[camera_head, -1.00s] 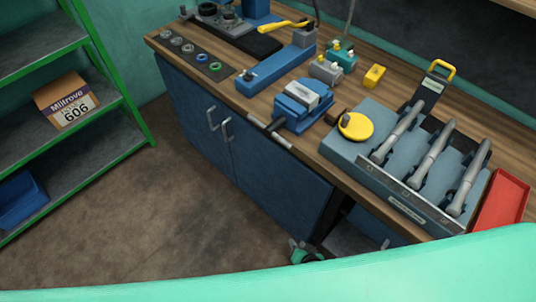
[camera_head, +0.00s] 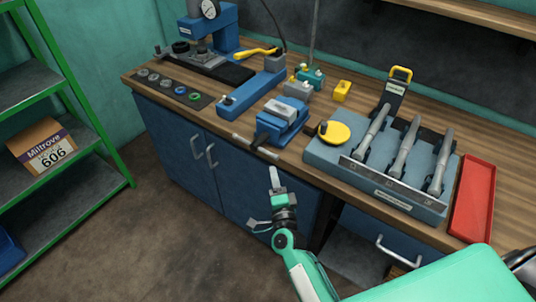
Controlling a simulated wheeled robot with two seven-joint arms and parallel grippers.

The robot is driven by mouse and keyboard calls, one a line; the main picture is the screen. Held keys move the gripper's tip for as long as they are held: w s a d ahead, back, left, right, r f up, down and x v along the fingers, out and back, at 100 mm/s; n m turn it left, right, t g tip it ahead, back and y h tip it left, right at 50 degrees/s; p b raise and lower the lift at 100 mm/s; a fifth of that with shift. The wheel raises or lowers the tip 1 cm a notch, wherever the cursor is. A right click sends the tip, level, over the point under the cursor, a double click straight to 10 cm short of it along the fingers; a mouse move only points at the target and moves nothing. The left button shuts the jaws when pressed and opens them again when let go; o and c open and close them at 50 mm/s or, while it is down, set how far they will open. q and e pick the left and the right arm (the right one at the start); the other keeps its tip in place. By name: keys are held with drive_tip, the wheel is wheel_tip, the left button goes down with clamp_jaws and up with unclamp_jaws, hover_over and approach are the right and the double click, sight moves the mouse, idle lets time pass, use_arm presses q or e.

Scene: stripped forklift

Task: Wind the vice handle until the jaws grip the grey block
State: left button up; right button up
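The blue vice (camera_head: 273,129) stands at the front edge of the wooden bench, with the grey block (camera_head: 280,108) at its top between the jaws. Whether the jaws touch the block is too small to tell. The vice handle (camera_head: 245,140), a thin pale bar on a dark screw end, sticks out over the bench's front edge. My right gripper (camera_head: 264,200) is below and in front of the handle, before the blue cabinet doors, apart from the vice. Its two fingers look spread, with nothing between them. My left gripper is not in view.
A yellow disc (camera_head: 334,132) and a grey-blue rack (camera_head: 325,157) with several grey tools stand right of the vice. A blue fixture with a yellow lever (camera_head: 257,52) is behind it. A red tray (camera_head: 474,198) lies far right. Green shelving (camera_head: 103,150) stands left.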

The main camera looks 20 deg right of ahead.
sight(269, 152)
drive_tip(key=w, duration=0.3)
drive_tip(key=w+r, duration=0.1)
drive_tip(key=w, duration=0.2)
drive_tip(key=w+d+b, duration=0.1)
drive_tip(key=w, duration=0.2)
drive_tip(key=shift+w+r, duration=0.15)
drive_tip(key=shift+w, duration=0.1)
drive_tip(key=shift+c, duration=0.2)
clamp_jaws()
